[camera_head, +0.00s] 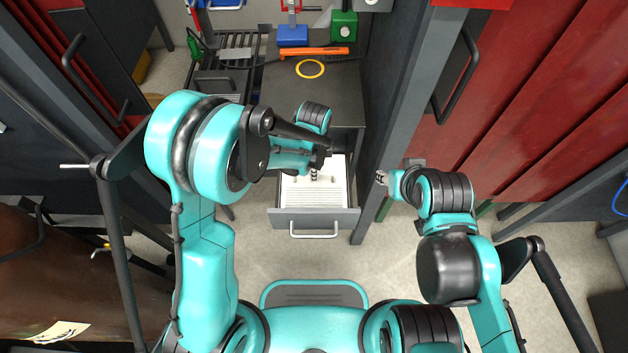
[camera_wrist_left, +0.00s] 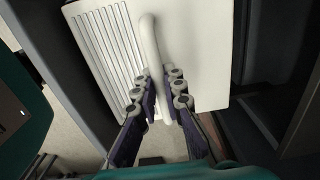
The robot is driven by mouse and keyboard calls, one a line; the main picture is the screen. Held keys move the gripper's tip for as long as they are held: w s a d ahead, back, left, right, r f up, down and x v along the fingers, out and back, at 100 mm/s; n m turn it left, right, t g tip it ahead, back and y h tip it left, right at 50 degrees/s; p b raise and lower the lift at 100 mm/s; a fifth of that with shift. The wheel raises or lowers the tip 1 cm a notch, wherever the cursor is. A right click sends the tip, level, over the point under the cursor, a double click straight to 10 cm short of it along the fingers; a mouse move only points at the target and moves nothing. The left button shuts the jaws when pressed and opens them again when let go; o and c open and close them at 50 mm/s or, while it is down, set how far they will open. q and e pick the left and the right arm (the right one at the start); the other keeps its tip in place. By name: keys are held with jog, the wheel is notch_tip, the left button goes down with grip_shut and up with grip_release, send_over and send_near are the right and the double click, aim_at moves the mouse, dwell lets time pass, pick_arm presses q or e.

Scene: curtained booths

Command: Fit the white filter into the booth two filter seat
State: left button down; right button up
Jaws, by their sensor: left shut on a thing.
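The white filter (camera_head: 335,192) has a ribbed face and shows over an open drawer (camera_head: 318,219) in the head view. I cannot tell whether it rests in the drawer or is held just above it. In the left wrist view the filter (camera_wrist_left: 200,45) fills the upper middle, with a white loop handle (camera_wrist_left: 151,40). My left gripper (camera_head: 315,172) is shut on this handle; its fingers (camera_wrist_left: 163,85) close around its lower end. My right gripper (camera_head: 382,178) is to the right of the drawer, apart from the filter. Its jaw opening is too small to judge. I cannot make out which part is the filter seat.
Behind the drawer is a dark cabinet top (camera_head: 325,100) with a yellow ring (camera_head: 310,69) and an orange bar (camera_head: 314,52). A grey post (camera_head: 380,130) and red curtain (camera_head: 540,110) stand close on the right. The floor in front of the drawer is clear.

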pick_arm(q)
jog(key=shift+f+b, duration=0.65)
jog(key=shift+f, duration=1.2)
jog(key=shift+f, duration=0.2)
jog(key=c, duration=1.6)
grip_release()
jog(key=shift+r, duration=0.1)
